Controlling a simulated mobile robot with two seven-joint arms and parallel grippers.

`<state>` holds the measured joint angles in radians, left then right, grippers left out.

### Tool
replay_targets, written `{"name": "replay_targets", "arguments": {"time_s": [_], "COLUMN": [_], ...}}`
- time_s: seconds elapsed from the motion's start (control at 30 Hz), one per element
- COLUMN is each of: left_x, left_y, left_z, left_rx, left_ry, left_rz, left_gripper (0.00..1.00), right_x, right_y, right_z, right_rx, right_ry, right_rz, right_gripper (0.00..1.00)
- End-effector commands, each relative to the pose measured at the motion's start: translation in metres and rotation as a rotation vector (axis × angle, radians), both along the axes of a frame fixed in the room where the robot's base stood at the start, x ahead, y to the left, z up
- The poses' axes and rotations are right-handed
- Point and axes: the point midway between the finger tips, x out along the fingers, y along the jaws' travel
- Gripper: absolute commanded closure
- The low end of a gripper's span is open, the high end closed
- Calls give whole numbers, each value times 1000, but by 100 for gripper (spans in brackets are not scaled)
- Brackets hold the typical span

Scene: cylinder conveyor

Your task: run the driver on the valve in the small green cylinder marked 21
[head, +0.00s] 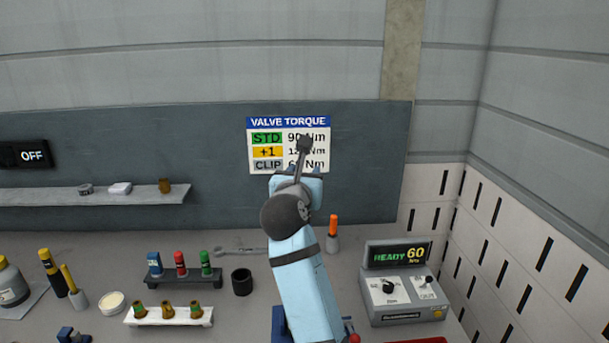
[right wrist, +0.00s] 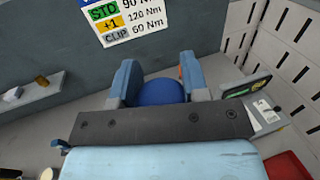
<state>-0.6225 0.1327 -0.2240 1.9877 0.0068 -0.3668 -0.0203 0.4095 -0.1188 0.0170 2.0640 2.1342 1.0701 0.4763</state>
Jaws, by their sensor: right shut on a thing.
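My right gripper (head: 296,183) is raised in front of the wall sign and is shut on the driver. The driver's dark head (head: 304,144) and thin shaft (head: 299,166) point up across the sign. In the right wrist view, a round blue part (right wrist: 160,92), apparently the driver's handle, sits between the two fingers. The driver's control box (head: 399,283) is at the right of the bench; its display (head: 398,255) reads READY 60 Nm. No small green cylinder marked 21 and no valve in it can be made out. My left gripper is not in view.
The VALVE TORQUE sign (head: 260,122) lists STD, +1 and CLIP; CLIP reads 60 Nm. A rack (head: 183,282) with blue, red and green pieces, a white tray (head: 168,319), a black cup (head: 242,282) and an orange-handled tool (head: 334,226) stand on the bench.

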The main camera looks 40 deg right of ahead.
Motion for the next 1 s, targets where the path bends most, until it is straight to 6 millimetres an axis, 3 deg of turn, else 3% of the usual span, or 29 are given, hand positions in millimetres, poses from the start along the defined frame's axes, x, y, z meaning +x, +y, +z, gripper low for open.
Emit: {"name": "replay_targets", "arguments": {"time_s": [0.27, 0.7, 1.0], "left_x": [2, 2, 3], "left_y": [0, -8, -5], "left_z": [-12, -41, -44], "left_rx": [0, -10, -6], "left_ry": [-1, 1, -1], "left_rz": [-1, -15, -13], "left_gripper": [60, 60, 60], "right_x": [0, 0, 0], "right_y": [0, 0, 0], "right_z": [-15, -57, -62], "right_rx": [-1, -1, -1], "right_ry": [-1, -2, -2], "right_rz": [0, 1, 1], "right_gripper": [100, 100, 100]}}
